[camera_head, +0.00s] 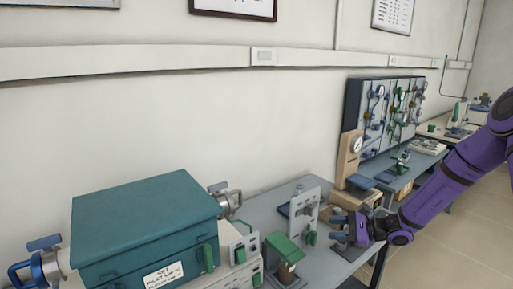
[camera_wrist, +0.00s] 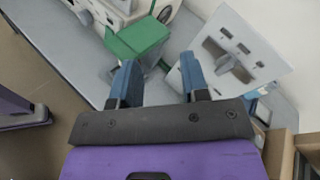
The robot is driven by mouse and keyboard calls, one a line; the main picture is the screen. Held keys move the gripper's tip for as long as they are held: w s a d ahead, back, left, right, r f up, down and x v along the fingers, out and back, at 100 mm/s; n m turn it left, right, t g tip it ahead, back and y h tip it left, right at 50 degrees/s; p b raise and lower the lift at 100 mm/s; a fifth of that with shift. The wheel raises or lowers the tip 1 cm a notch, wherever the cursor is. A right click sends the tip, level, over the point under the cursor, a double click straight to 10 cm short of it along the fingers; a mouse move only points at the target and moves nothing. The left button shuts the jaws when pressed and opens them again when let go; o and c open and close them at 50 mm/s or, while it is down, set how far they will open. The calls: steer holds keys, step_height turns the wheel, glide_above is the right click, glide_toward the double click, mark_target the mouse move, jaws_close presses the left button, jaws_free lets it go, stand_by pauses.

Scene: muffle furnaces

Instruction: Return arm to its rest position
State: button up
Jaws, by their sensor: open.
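My purple arm (camera_head: 445,190) reaches in from the right side of the head view, bent down toward the grey bench. My gripper (camera_head: 339,238) is above the bench's right end, to the right of a small green-topped device. In the wrist view my gripper (camera_wrist: 159,72) shows two blue-tipped fingers, spread apart. Nothing is held between them. Beyond the fingers are the green-topped device (camera_wrist: 140,37) and an upright white panel (camera_wrist: 235,52). The same panel (camera_head: 304,215) stands behind and left of the gripper in the head view.
A teal box (camera_head: 145,225) with a label stands at the lower left. A wooden stand with a gauge (camera_head: 352,160) is behind the gripper, near a dark board of instruments (camera_head: 385,112). The grey bench (camera_head: 262,208) runs along the wall. Open floor (camera_head: 455,240) lies at the right.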

steer(key=s+a+r+n+g+h, duration=0.2)
steer(key=s+r+n+g+h, duration=0.4)
steer(key=s+r+n, duration=0.8)
steer(key=s+d+r+n+t+h, duration=0.1)
steer(key=s+d+r+t+h, duration=0.2)
steer(key=s+r, duration=0.5)
steer(key=s+d+r+t+h, duration=0.3)
steer(key=s+r+h, duration=0.3)
steer(key=s+r, duration=0.3)
steer(key=s+d, duration=0.1)
steer(key=s, duration=0.2)
steer(key=shift+s+d+r+n, duration=0.25)
steer(key=shift+s+n, duration=0.05)
steer(key=shift+n, duration=0.1)
